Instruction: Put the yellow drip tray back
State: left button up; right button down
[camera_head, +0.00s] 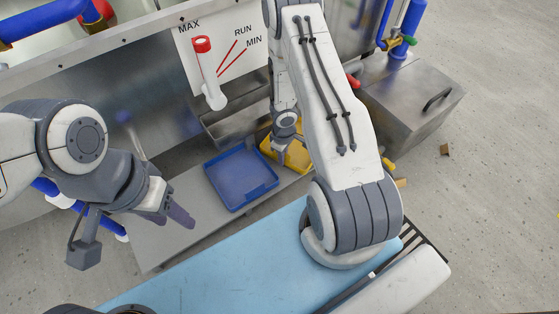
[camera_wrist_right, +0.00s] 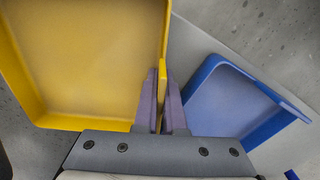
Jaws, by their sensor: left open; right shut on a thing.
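The yellow drip tray (camera_head: 297,154) is partly hidden behind my right arm in the head view. In the right wrist view the yellow tray (camera_wrist_right: 85,60) fills the upper left, and it looks empty. My right gripper (camera_wrist_right: 163,95) is shut on the tray's side wall, one finger on each side of it. In the head view my left gripper (camera_head: 175,208) is open and empty, to the left of the blue tray. I cannot tell whether the yellow tray touches the surface under it.
A blue tray (camera_head: 214,181) lies on the grey bench (camera_head: 165,238), just left of the yellow tray; it also shows in the right wrist view (camera_wrist_right: 203,70). A red-capped lever (camera_head: 207,70) stands by the MAX/RUN/MIN plate. A metal box (camera_head: 400,100) stands at right.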

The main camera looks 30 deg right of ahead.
jog(key=shift+f, duration=0.35)
jog(key=c, duration=1.4)
grip_release()
jog(key=shift+f, duration=0.1)
jog(key=o, duration=0.4)
